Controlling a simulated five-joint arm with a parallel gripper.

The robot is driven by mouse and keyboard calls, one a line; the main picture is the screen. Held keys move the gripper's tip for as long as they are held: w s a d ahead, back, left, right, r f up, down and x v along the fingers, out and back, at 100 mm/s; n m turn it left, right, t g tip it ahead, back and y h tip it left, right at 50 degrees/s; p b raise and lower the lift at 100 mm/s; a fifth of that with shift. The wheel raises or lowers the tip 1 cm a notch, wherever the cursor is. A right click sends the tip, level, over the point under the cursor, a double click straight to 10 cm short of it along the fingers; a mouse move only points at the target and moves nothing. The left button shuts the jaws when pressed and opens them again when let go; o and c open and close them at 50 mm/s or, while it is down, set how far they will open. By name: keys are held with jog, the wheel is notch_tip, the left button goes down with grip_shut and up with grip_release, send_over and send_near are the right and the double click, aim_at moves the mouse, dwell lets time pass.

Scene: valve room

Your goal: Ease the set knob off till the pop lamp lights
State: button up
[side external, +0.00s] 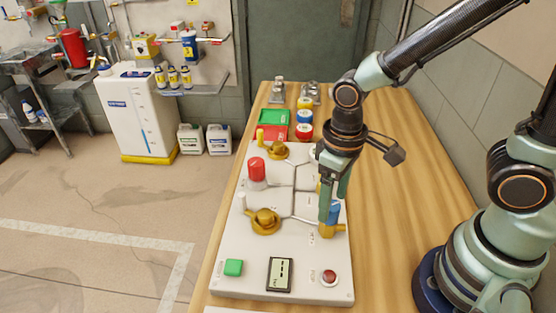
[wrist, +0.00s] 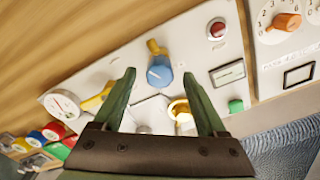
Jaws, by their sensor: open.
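A blue knob (side external: 334,211) stands on a brass valve body at the right side of the white panel (side external: 222,290). I take it for the set knob; its label is unreadable. My gripper (side external: 328,203) points down at it with open jaws. In the wrist view the blue knob (wrist: 160,73) shows between the two green fingertips, slightly beyond them. I cannot tell whether they touch it. A dark red round lamp or button (side external: 329,277) sits at the panel's near right corner and looks unlit; it also shows in the wrist view (wrist: 217,29).
The panel carries a display (side external: 280,274) showing dashes, a green button (side external: 233,267), a red cylinder (side external: 257,170) and brass valves (side external: 264,221). Coloured caps (side external: 304,131) and trays (side external: 275,118) stand behind. Bare wooden table (side external: 400,220) lies to the right.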

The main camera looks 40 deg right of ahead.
jog(key=shift+f, duration=1.3)
grip_shut()
jog(key=shift+n, duration=0.9)
grip_release()
